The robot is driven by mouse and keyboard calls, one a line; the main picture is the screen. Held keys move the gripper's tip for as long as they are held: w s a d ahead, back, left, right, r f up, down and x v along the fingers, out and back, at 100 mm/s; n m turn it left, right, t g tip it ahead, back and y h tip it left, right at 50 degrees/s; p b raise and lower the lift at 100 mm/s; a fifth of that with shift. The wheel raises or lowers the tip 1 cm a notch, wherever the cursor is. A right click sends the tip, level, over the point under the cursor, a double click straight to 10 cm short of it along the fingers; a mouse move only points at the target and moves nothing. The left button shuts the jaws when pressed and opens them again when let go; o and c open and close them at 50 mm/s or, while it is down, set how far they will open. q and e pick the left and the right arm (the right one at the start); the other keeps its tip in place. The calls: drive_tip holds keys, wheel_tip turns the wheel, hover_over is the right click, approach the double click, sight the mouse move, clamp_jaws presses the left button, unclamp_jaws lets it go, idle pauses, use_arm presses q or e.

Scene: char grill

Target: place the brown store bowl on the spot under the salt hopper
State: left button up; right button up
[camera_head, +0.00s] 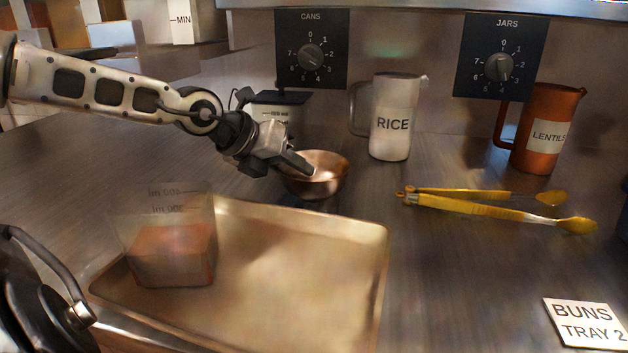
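The brown bowl (328,181), shiny and copper-like, is upright near the middle of the steel counter. My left gripper (298,165) reaches in from the left to the bowl's near-left rim. One finger lies over the rim; the other is hard to make out, so I cannot tell if it is shut on the rim. A dark patch shows under the bowl; I cannot tell if the bowl rests on it. A dark-topped container (281,101) stands behind the gripper, its label unreadable; I cannot tell if it is the salt hopper. My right gripper is not in view.
A metal tray (300,270) holding a clear measuring tub (172,250) is in front of the bowl. A RICE jug (394,120) stands behind right, a LENTILS jug (545,130) farther right. Yellow tongs (480,208) lie right; a BUNS TRAY 2 card (588,324) is front right.

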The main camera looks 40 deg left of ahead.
use_arm(q)
clamp_jaws()
drive_tip(key=shift+r, duration=0.15)
